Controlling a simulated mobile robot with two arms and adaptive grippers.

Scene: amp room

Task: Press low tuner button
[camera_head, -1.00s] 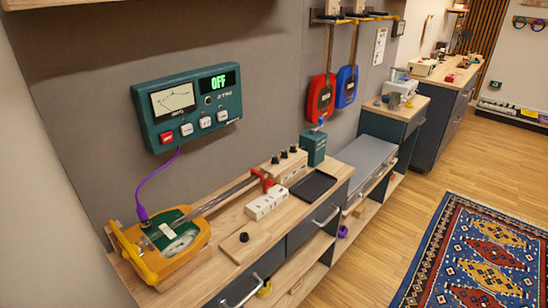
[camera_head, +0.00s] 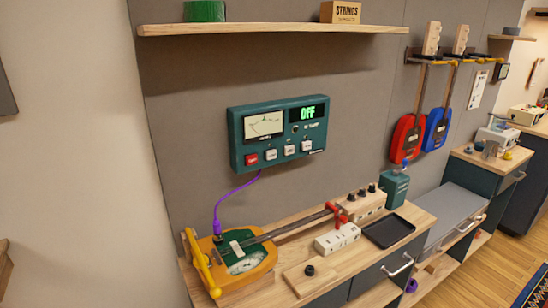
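The tuner (camera_head: 278,132) is a dark green box on the grey wall above the workbench. The labels are too small to read. A purple cable (camera_head: 237,190) runs from its underside to the yellow and green instrument on the bench. Neither of my grippers is in view.
The wooden bench (camera_head: 318,268) below the tuner holds the stringed instrument (camera_head: 240,250), a white block (camera_head: 337,238) and a black tray (camera_head: 388,230). A wall shelf (camera_head: 270,29) juts out above the tuner. Red (camera_head: 407,138) and blue (camera_head: 437,130) instruments hang at right.

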